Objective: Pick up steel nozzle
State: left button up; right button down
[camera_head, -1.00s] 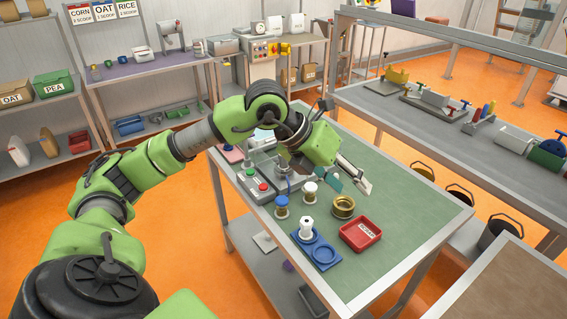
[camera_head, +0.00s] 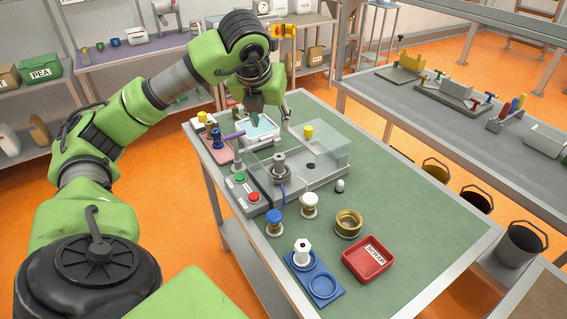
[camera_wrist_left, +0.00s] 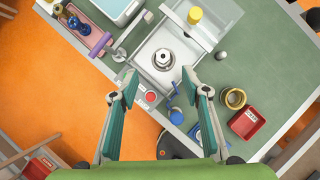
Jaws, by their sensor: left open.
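A steel stepped round piece that looks like the nozzle (camera_head: 280,167) stands upright on the square plate of the bench machine, beside a clear cover. In the left wrist view the steel nozzle (camera_wrist_left: 163,58) shows from above as a round piece with a central hole. My left gripper (camera_head: 270,112) is open and empty, above and behind the machine in the head view. In the left wrist view its spread fingers (camera_wrist_left: 159,75) point toward the plate, with the nozzle between and just beyond the tips. No contact shows. My right gripper is not in view.
The clear cover (camera_head: 322,142) with a yellow knob stands close by the nozzle. A button box (camera_head: 243,190), blue- and white-topped pieces, a brass ring (camera_head: 348,223), a blue holder (camera_head: 325,287) and a red scrap tray (camera_head: 369,259) are nearer. The green bench right of them is clear.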

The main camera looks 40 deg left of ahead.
pick_arm(q)
jog(key=s+f+b, duration=0.1)
jog(key=f+b, duration=0.1)
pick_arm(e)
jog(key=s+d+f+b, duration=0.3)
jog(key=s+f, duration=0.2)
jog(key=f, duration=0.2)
pick_arm(q)
send_near(279, 157)
jog(key=x, duration=0.4)
jog(key=shift+s+a+f+p, duration=0.2)
jog(key=shift+f+p, duration=0.2)
jog(key=shift+w+a+f, duration=0.15)
jog(key=shift+w+f, duration=0.1)
jog(key=shift+f, duration=0.2)
jog(key=shift+w+f+p, duration=0.15)
jog(key=shift+f+p, duration=0.05)
jog(key=shift+p, duration=0.1)
jog(key=p+x, duration=0.2)
jog(key=x, duration=0.2)
jog(key=shift+w+f, duration=0.15)
jog(key=shift+w, duration=0.15)
jog(key=shift+f, duration=0.15)
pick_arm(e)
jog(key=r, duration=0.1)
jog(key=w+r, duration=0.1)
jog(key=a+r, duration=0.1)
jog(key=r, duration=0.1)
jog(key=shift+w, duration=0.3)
